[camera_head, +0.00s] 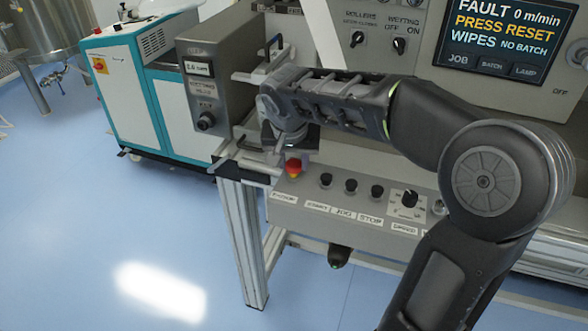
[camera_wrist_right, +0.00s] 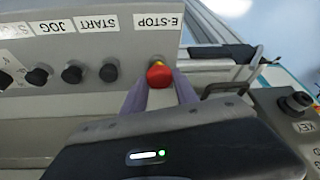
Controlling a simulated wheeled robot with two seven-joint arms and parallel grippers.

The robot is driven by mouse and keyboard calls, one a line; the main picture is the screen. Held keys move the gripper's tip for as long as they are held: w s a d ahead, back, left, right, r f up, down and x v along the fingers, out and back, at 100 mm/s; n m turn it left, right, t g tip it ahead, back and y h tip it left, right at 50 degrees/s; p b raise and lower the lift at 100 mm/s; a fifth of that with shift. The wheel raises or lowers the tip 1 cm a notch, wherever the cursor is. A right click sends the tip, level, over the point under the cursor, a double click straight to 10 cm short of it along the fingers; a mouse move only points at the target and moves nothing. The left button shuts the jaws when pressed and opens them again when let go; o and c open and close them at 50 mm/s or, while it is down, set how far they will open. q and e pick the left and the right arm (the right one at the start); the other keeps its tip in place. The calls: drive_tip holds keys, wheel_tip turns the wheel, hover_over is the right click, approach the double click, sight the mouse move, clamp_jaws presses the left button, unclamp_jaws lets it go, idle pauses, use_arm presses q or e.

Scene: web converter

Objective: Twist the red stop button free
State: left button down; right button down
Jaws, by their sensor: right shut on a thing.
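The red stop button (camera_head: 293,167) with its yellow collar is at the left end of the grey control panel (camera_head: 330,213). In the right wrist view the red button (camera_wrist_right: 159,75) is below the E-STOP label (camera_wrist_right: 158,22). My right gripper (camera_head: 291,156) reaches the button from above, with its fingers on either side of it. In the right wrist view the gripper (camera_wrist_right: 160,88) is shut on the button. The exact finger contact is partly hidden.
Black push buttons (camera_head: 351,187) and a speed knob (camera_head: 410,198) sit along the panel to the right of the stop button. A grey key-switch box (camera_head: 205,120) stands close on the left. The screen (camera_head: 503,35) reads FAULT and PRESS RESET. Blue floor (camera_head: 100,230) is clear at lower left.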

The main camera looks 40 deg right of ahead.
drive_tip(key=shift+m, duration=0.4)
drive_tip(key=c, duration=0.9)
unclamp_jaws()
drive_tip(key=shift+c, duration=0.2)
drive_tip(key=shift+r, duration=0.1)
drive_tip(key=v, duration=0.7)
drive_tip(key=shift+a+r, duration=0.25)
drive_tip(key=shift+r, duration=0.05)
